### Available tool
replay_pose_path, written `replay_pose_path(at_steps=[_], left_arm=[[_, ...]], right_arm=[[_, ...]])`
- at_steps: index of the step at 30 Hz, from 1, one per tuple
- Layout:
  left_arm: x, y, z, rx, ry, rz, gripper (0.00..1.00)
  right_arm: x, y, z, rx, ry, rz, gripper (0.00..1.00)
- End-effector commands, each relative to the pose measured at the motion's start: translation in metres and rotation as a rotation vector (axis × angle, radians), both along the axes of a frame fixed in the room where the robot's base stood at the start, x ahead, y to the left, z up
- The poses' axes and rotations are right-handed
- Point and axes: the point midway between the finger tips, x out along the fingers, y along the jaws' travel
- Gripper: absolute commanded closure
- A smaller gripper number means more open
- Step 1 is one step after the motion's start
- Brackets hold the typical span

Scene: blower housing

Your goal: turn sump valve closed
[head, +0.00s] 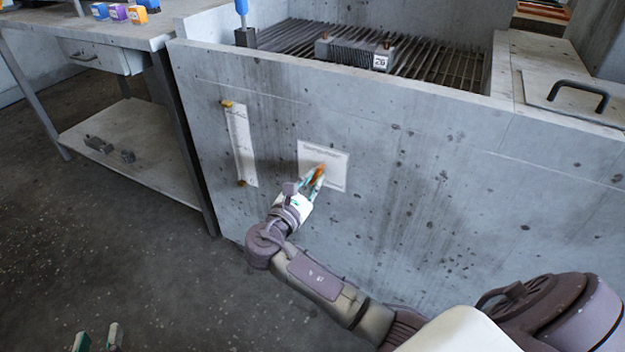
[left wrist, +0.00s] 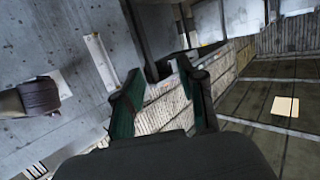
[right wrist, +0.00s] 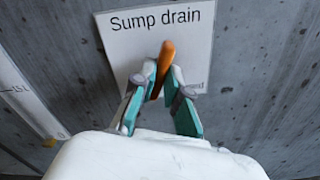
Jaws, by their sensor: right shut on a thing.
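The sump valve handle (head: 320,171) is a small orange lever at the placard on the grey concrete tank front. In the right wrist view the orange handle (right wrist: 166,60) stands nearly upright, its top leaning slightly right. My right gripper (head: 313,181) is shut on the handle; its teal fingers (right wrist: 162,85) pinch the lower part from both sides. The valve body behind the fingers is hidden. The white placard (right wrist: 150,22) reads "Sump drain"; its lower text is mostly covered. My left gripper (head: 99,337) is low at the left, open and empty, with its fingers apart (left wrist: 160,75).
A white level gauge strip (head: 241,146) with brass fittings is left of the placard. The tank (head: 420,170) has a grate with a grey block (head: 352,52) on top. A workbench (head: 110,32) stands at the left. The floor before the tank is clear.

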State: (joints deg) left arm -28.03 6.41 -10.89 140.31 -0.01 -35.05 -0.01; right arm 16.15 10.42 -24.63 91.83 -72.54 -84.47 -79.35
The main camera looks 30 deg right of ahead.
Motion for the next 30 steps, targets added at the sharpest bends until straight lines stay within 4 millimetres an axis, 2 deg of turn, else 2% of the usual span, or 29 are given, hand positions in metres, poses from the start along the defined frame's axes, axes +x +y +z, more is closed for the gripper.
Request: replay_pose_path(at_steps=[4,8,17,23,30], left_arm=[[-0.002,0.001,-0.004,0.007,0.031,0.001,0.60],[-0.008,0.004,-0.016,0.022,0.096,0.005,0.60],[-0.012,0.006,-0.025,0.034,0.144,0.009,0.60],[-0.004,0.002,-0.012,0.014,0.059,0.003,0.60],[0.007,-0.006,0.022,-0.037,-0.144,-0.011,0.60]], right_arm=[[0.000,0.001,-0.001,0.030,-0.044,0.000,1.00],[-0.001,0.000,0.000,0.071,-0.113,-0.002,1.00],[-0.001,0.000,-0.002,0.209,-0.345,-0.002,1.00],[-0.001,0.000,-0.003,0.305,-0.508,-0.003,1.00],[-0.001,0.000,-0.004,0.419,-0.701,-0.003,1.00]])
